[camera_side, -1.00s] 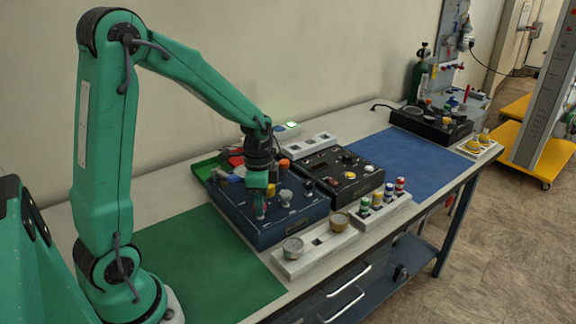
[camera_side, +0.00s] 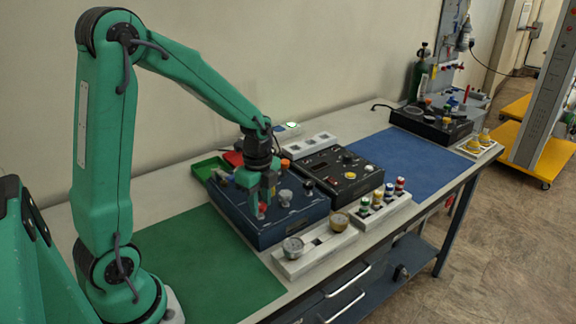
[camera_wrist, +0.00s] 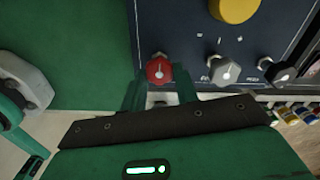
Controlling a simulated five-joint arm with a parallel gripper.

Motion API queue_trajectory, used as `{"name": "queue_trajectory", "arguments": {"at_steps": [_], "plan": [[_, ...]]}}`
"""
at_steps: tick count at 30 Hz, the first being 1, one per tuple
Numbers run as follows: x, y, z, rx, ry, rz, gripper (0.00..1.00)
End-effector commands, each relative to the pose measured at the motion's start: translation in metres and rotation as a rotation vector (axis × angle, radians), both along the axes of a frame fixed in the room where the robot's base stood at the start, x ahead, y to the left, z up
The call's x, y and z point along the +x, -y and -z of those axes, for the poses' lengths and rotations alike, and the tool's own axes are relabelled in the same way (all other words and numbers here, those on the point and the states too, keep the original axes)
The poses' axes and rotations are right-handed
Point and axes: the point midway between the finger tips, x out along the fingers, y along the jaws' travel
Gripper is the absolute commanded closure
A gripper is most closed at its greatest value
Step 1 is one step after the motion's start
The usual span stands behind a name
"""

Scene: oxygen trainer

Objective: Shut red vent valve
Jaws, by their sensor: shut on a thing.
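The red vent valve (camera_wrist: 158,69) is a round red knob with a white pointer mark, near the edge of the dark blue panel (camera_wrist: 178,20). In the wrist view it sits between the two fingers of my gripper (camera_wrist: 160,82), which is shut on it. The pointer runs roughly up and down in that picture. In the side view my gripper (camera_side: 262,207) points down onto the blue panel box (camera_side: 295,225), and a bit of the red knob (camera_side: 263,208) shows between the fingers.
A black panel box (camera_side: 345,178) is beside the blue one. The green mat (camera_side: 205,265) is clear.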

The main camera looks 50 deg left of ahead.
Motion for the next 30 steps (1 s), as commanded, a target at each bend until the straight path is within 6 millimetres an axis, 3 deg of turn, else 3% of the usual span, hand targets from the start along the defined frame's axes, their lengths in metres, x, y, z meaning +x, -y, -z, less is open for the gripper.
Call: {"name": "queue_trajectory", "arguments": {"at_steps": [10, 11, 13, 14, 24, 30], "plan": [[0.0, 0.0, -0.001, 0.0, 0.001, 0.005, 0.93], [0.0, 0.0, -0.001, 0.0, 0.001, 0.005, 0.64], [0.0, 0.0, -0.001, 0.0, 0.001, 0.005, 0.51], [0.0, 0.0, -0.001, 0.0, 0.001, 0.004, 0.48], [0.0, 0.0, -0.002, 0.0, 0.001, 0.003, 0.48], [0.001, 0.0, -0.014, 0.001, 0.004, 0.003, 0.48]]}}
